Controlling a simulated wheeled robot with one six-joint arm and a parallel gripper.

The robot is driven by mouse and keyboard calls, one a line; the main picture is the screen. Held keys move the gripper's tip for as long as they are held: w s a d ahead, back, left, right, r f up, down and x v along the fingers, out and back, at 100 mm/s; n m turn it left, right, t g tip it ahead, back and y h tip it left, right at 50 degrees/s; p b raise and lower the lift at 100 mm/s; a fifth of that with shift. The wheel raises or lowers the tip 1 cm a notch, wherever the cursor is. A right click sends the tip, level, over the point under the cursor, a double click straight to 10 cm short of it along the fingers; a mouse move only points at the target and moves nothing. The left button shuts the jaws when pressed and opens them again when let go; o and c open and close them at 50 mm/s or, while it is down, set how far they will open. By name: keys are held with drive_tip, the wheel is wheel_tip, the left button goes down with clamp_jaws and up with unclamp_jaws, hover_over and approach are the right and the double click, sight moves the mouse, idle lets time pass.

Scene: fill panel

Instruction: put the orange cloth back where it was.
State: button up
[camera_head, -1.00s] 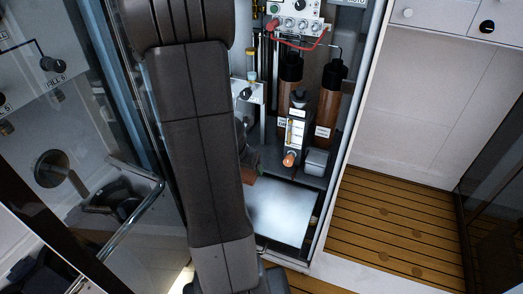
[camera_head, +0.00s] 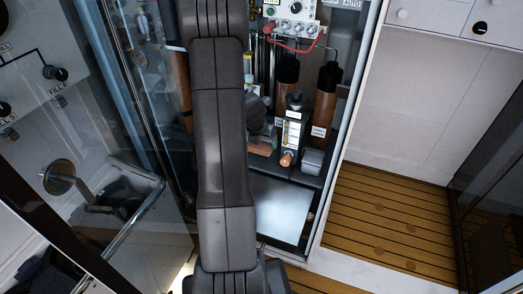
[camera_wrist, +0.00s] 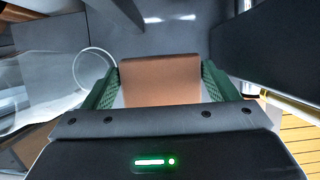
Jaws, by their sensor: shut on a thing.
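My gripper (camera_wrist: 160,84) is shut on the orange cloth (camera_wrist: 160,72), a flat brownish-orange folded piece between the two green finger pads in the wrist view. In the head view the cloth (camera_head: 262,147) shows partly beside my arm, inside the open cabinet. It appears above the cabinet floor, left of the small cylinder with an orange end. My arm hides most of the gripper and the cloth's left side there. Whether the cloth touches anything beneath it cannot be told.
A bare metal plate (camera_head: 278,212) lies at the cabinet's front. Brown cylinders (camera_head: 325,105) and a labelled unit with an orange end (camera_head: 287,158) stand to the right of the cloth. A glass door (camera_head: 130,130) is at left.

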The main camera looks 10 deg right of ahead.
sight(262, 149)
wheel_tip(262, 149, down, 4)
drive_tip(key=b, duration=0.2)
drive_tip(key=shift+b, duration=0.35)
drive_tip(key=shift+w+f, duration=0.1)
drive_tip(key=shift+f, duration=0.2)
drive_tip(key=shift+w+d, duration=0.1)
drive_tip(key=shift+f, duration=0.2)
drive_tip(key=o, duration=0.9)
drive_tip(key=shift+r, duration=0.1)
